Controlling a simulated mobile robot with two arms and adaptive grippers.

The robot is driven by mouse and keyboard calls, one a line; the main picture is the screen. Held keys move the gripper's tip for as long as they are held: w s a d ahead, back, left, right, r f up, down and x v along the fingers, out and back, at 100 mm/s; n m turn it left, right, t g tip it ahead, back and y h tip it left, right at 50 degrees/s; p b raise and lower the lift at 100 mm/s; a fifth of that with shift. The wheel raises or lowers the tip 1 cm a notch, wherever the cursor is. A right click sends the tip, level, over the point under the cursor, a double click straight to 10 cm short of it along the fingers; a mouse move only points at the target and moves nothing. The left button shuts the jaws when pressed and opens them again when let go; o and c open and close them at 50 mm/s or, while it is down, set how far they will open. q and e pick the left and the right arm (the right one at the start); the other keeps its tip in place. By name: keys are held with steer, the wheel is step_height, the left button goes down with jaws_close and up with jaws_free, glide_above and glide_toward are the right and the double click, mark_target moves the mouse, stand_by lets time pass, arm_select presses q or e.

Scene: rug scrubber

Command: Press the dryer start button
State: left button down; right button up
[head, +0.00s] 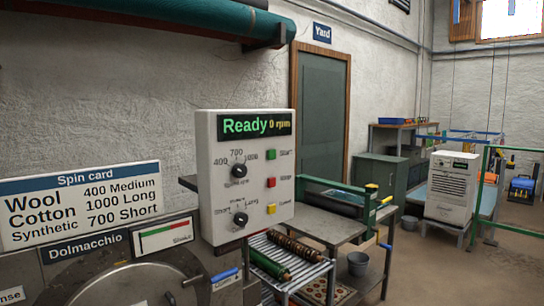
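A white control box (246,175) stands close in front of me, left of centre. Its dark display (254,125) reads "Ready 0 rpm" in green and yellow. A green button (271,155), whose small label looks like "Start", sits at its upper right. A red button (271,182) and a yellow button (271,209) are below it. A white louvred cabinet (451,187) with a small dark display stands farther off at the right; its buttons are too small to make out. I cannot tell which machine is the dryer. Neither gripper is in view.
A round metal lid (135,288) is below the spin card sign (82,205) at the lower left. A roller rack (285,262) and a metal table (332,226) stand beside the control box. A bucket (358,263) stands under the table. Open floor (440,275) lies at the right.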

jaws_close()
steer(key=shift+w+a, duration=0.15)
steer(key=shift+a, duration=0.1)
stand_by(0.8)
